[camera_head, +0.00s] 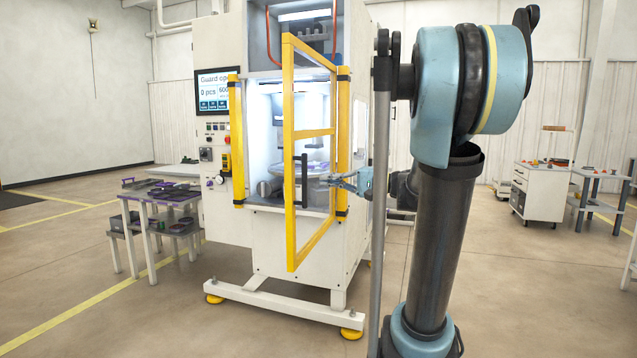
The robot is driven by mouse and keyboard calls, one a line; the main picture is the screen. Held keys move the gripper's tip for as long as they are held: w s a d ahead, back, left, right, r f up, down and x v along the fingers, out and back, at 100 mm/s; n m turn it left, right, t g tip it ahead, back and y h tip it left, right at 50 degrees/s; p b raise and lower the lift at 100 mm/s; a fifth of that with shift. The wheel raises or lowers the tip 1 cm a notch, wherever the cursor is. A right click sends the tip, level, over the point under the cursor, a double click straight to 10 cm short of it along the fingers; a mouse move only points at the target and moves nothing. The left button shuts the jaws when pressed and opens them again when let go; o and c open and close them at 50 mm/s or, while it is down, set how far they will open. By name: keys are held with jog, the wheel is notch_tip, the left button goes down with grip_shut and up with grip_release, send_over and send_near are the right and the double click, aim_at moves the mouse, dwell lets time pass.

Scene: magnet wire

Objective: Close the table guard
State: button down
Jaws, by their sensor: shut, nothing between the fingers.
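The table guard (290,225) is a yellow-framed door on the white machine. It stands open, swung out toward me from its hinge side at the right of the bay. A black upright handle (304,180) is on the door near its free edge. My gripper (332,180) is shut and empty. In the picture it lies to the right of the handle, within the outline of the door frame. I cannot tell whether it touches the door.
The machine (262,240) has a lit bay, a screen (211,92) reading "Guard op…" and splayed feet. A table with parts (160,195) stands at left. A white cabinet (540,190) and another table are at right. The floor in front is clear.

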jog(key=shift+x, duration=1.85)
